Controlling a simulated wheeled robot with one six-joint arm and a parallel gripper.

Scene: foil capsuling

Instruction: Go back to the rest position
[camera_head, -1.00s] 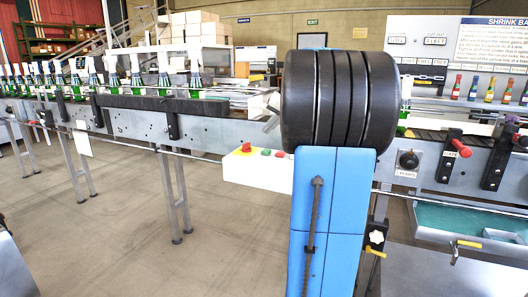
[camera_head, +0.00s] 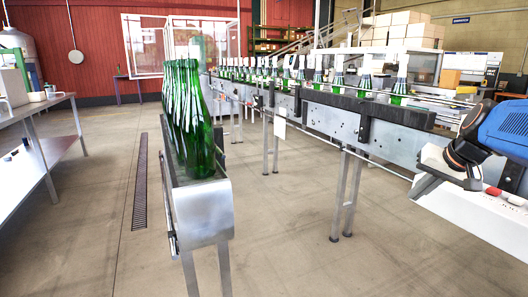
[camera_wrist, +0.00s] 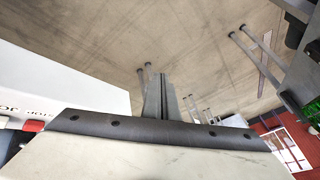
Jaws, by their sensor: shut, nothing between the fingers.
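My gripper (camera_head: 424,186) is at the right edge of the head view, at the end of my blue and black arm, in front of the bottling conveyor. In the wrist view its two grey fingers (camera_wrist: 160,97) stand together beyond the pale palm, shut and empty. The fingers point toward bare floor there. The head view does not show the rest of my arm.
The conveyor (camera_head: 368,122) carries a row of foil-topped green bottles. Its white control box (camera_head: 480,215) lies close under my gripper. A narrow rack (camera_head: 204,212) of green bottles stands at centre left. A steel table (camera_head: 40,116) is at far left. Floor between is clear.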

